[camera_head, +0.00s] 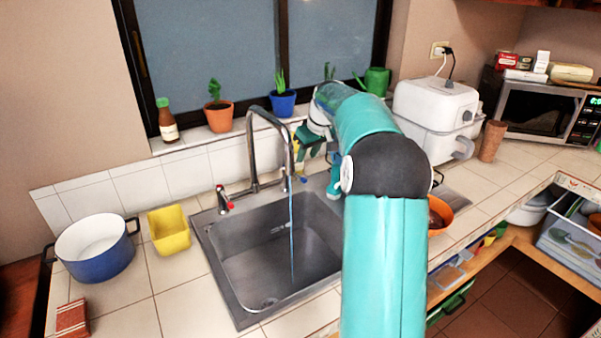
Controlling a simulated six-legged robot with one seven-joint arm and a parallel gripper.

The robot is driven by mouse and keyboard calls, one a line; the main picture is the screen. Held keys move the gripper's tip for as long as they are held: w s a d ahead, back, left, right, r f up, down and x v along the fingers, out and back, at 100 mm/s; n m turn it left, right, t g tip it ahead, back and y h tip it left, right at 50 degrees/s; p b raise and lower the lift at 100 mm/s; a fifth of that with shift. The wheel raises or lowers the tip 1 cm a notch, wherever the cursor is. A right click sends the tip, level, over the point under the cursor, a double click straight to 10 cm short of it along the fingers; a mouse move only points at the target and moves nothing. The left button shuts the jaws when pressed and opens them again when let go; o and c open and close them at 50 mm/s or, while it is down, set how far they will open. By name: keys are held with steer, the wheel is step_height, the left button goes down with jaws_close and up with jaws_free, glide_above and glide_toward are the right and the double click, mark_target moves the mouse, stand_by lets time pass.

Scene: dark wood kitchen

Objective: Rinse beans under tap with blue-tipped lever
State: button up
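A metal tap (252,150) arches over the sink (230,250). A thin blue stream of water (291,235) falls from its spout into the basin. A red-tipped lever (222,200) stands at the left of the tap. An orange bowl (443,215) right of the sink is partly behind my arm. I cannot identify beans in it.
A yellow container (170,231) and a blue pot (97,250) stand left of the sink. Potted plants (218,112) and a sauce bottle (166,122) line the sill. A white appliance (433,110) and a microwave (540,108) stand at right. The front left counter is mostly clear.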

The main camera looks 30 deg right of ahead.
mark_target(299, 175)
steer(key=x, duration=0.9)
steer(key=shift+w+f, duration=0.15)
steer(key=shift+f, duration=0.1)
jaws_close()
